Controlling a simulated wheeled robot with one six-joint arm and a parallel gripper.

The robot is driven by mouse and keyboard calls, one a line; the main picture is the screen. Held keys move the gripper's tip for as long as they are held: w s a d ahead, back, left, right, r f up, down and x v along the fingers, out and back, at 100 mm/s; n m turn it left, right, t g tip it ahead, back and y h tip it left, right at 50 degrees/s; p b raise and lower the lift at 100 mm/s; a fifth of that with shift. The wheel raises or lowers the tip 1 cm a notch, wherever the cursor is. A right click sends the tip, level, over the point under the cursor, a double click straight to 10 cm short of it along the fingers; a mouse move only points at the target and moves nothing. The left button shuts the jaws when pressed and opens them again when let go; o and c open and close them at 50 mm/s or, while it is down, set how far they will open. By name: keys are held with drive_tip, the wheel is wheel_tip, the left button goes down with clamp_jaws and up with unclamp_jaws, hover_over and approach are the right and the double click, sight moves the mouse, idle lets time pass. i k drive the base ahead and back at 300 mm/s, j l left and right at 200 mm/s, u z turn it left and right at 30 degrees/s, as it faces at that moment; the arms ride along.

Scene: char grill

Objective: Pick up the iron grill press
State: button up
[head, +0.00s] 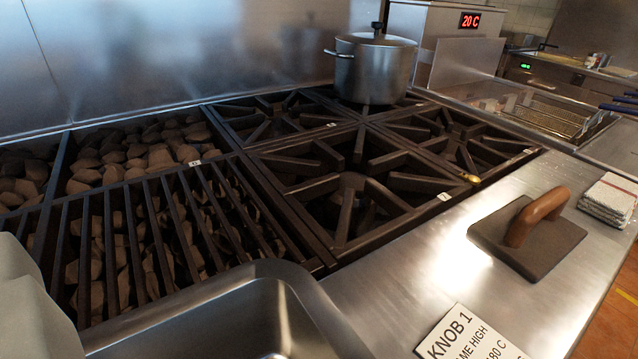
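The iron grill press (560,249) is a flat dark square plate with a brown arched handle (537,215) on top. It lies flat on the steel counter (420,277) at the right, with its handle up. My gripper's fingers do not show in the head view. Nothing touches the press, and its plate and handle are in plain sight.
Folded striped towels (609,199) lie close to the right of the press. A knob card (466,338) lies nearer. Burner grates (355,185), a lidded pot (374,70) and a stone-filled grill (160,230) lie left and behind. A steel basin (285,295) is at the front.

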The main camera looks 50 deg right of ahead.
sight(532, 235)
drive_tip(key=l, duration=0.4)
drive_tip(key=k+l, duration=0.15)
drive_tip(key=l, duration=0.25)
drive_tip(key=k+l+z, duration=0.1)
drive_tip(key=z, duration=0.25)
drive_tip(key=k+l+z, duration=0.15)
drive_tip(key=z, duration=0.15)
drive_tip(key=k+l+z, duration=0.15)
drive_tip(key=z, duration=0.2)
